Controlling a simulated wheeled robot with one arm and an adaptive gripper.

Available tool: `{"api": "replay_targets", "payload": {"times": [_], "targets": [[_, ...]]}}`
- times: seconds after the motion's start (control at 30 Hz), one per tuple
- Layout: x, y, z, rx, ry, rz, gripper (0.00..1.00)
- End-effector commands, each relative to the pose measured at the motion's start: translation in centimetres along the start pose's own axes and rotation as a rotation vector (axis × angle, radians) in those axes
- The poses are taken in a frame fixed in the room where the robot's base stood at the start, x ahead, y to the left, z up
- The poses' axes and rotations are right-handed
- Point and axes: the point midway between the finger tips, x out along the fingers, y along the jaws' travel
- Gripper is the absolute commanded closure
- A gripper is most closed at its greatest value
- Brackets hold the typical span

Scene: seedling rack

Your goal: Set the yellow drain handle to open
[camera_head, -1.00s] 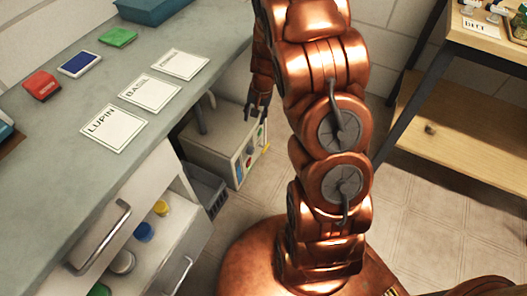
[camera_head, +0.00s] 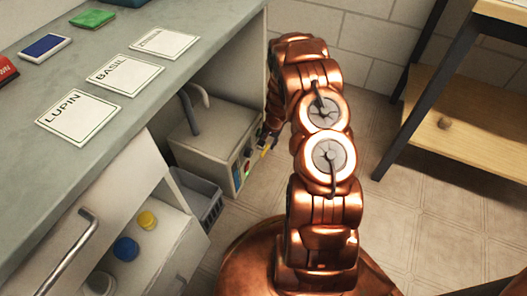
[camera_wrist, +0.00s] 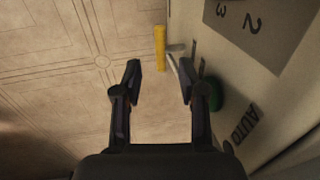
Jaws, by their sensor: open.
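The yellow drain handle (camera_wrist: 160,48) is a bar on a short grey stem at the front panel of a pale box unit (camera_wrist: 250,60). In the wrist view it lies just beyond my fingertips, in line with the gap between them. My gripper (camera_wrist: 160,72) is open and empty, its right finger close to the panel. In the head view the handle (camera_head: 266,149) is small beside my gripper (camera_head: 267,138), which partly hides the panel. I cannot tell whether any finger touches the handle, or which setting it is at.
The panel bears a green button (camera_wrist: 216,92), an AUTO label (camera_wrist: 238,126) and a dark plate with numbers (camera_wrist: 245,25). The counter (camera_head: 40,170) overhangs at left; a wooden shelf (camera_head: 470,135) is at right. Floor between is clear.

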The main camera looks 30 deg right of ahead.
Motion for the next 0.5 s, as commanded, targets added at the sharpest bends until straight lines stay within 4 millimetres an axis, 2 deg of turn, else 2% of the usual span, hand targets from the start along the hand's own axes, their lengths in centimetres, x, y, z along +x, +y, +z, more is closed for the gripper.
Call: {"api": "replay_targets", "payload": {"times": [0.4, 0.5], "targets": [[5.8, 0.0, 0.1, -0.002, 0.000, 0.000, 0.59], [6.7, -0.1, 0.1, -0.003, -0.001, 0.000, 0.59]]}}
